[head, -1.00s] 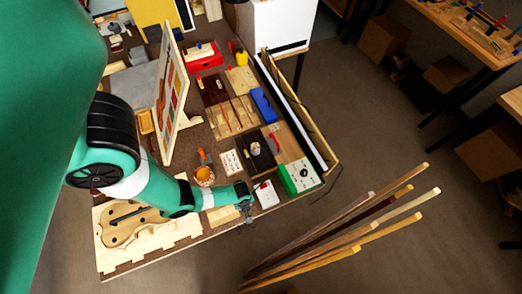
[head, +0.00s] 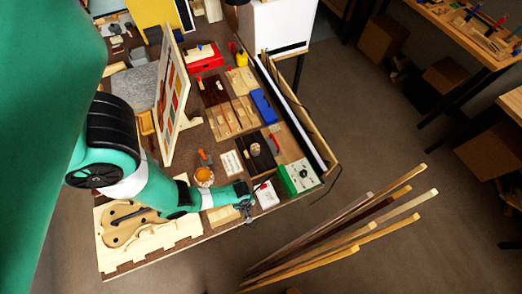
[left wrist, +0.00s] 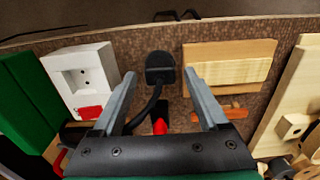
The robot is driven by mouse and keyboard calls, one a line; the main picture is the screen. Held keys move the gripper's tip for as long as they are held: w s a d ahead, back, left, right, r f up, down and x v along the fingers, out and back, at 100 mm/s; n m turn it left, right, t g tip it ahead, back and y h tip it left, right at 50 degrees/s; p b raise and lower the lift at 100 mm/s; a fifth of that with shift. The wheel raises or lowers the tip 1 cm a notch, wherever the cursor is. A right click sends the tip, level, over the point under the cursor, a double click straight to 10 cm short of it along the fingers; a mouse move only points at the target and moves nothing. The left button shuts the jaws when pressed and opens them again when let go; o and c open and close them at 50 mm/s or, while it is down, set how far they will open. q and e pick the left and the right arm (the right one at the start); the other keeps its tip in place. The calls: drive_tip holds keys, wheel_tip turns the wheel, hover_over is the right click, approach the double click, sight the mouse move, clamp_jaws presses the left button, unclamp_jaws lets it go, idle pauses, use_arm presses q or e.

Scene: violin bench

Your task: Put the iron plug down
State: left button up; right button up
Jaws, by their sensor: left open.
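A black plug (left wrist: 160,68) with a black cable lies on the brown bench top near its edge, seen in the left wrist view. The cable curves away from it toward the gripper's base. My left gripper (left wrist: 163,85) is open, with one finger on each side of the plug and a gap to both. In the head view my left gripper (head: 246,213) is low at the bench's front edge, and the plug cannot be made out there. A white socket box (left wrist: 80,75) with two holes and a red switch stands left of the plug; it also shows in the head view (head: 265,195).
Light wood blocks (left wrist: 228,65) lie close to the right of the gripper. A green box (head: 299,176) stands beyond the socket box. A violin body (head: 130,224) lies in a wooden form at left. Wood strips (head: 345,232) stand off the bench's front edge.

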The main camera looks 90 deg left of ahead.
wheel_tip(320, 180, up, 10)
drive_tip(key=p, duration=0.9)
